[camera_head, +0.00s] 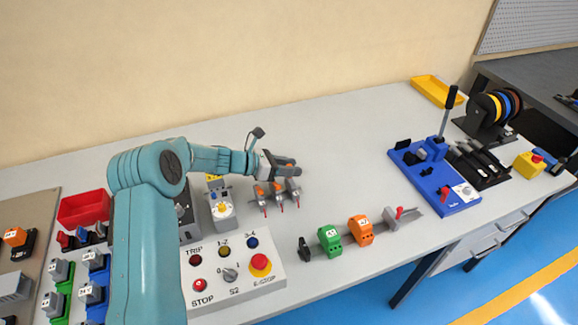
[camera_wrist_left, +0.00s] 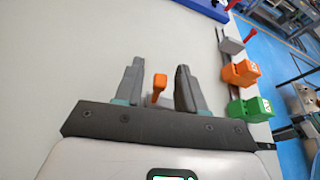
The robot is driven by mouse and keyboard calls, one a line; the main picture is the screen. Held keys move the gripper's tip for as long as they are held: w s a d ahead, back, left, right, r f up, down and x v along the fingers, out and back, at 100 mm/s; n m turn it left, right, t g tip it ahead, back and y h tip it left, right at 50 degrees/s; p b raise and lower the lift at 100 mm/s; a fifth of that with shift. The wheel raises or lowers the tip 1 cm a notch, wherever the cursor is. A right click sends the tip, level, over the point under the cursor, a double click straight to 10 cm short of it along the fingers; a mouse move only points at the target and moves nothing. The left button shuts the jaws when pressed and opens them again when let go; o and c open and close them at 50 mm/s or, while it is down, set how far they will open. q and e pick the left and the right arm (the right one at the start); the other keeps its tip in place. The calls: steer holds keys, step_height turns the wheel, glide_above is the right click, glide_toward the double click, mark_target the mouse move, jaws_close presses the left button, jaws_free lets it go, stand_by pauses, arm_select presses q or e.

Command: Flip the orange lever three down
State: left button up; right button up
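A row of three small grey-and-orange lever devices with thin red tips (camera_head: 277,193) stands on the table near the middle of the head view. My left gripper (camera_head: 287,166) is over the back of this row and partly hides it. In the left wrist view the gripper (camera_wrist_left: 157,85) is open, and a single orange lever (camera_wrist_left: 159,82) shows between its two fingers, with a gap on each side. I cannot tell which lever of the row this is, or its exact position. My right gripper is not in view.
A control box (camera_head: 228,278) with buttons stands in front. A rail carries a green block (camera_head: 329,238), an orange block (camera_head: 361,230) and a red-levered piece (camera_head: 400,214). A blue bender (camera_head: 452,200) is at right, a red bin (camera_head: 83,208) at left. The table behind is clear.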

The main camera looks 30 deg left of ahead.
arm_select(q)
jaws_close()
steer(key=b, duration=0.2)
steer(key=m+y+b, duration=0.1)
steer(key=b, duration=0.2)
steer(key=shift+s+d+f+m+t, duration=0.3)
steer(key=shift+d, duration=0.1)
steer(key=shift+r+b, duration=0.1)
steer(key=shift+b, duration=0.3)
steer(key=shift+r, duration=0.15)
jaws_free()
steer(key=shift+s+a+r, duration=0.1)
steer(key=v, duration=1.6)
steer(key=shift+s, duration=0.25)
